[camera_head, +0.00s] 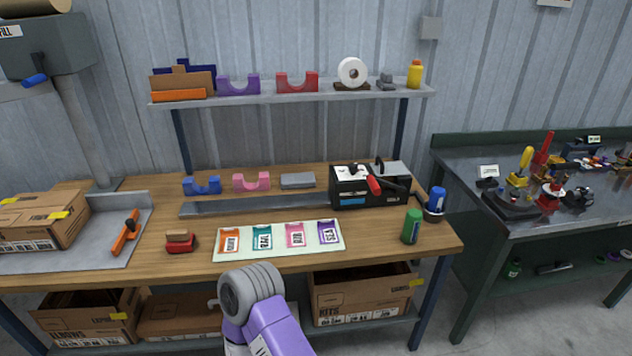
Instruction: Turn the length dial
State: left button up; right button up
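A black benchtop machine (343,186) stands at the back right of the wooden workbench. It has a light top with small dark parts, a red-tipped lever (374,186) and a blue label on its front. No part of it can be clearly made out as the length dial at this size. A purple and grey jointed part, which looks like one of my arm links, rises from the bottom centre in front of the bench edge. No gripper fingertips show, and nothing is seen touching the machine.
A green can (412,226) and a blue can (436,201) stand right of the machine's front. A mat with several coloured labels (278,252) lies at the bench front. A long grey bar (250,207) lies left of the machine. A shelf (330,97) spans above.

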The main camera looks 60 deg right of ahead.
aim_at(353, 166)
jog(key=z, duration=3.65)
jog(key=i, duration=1.55)
jog(key=u, duration=2.6)
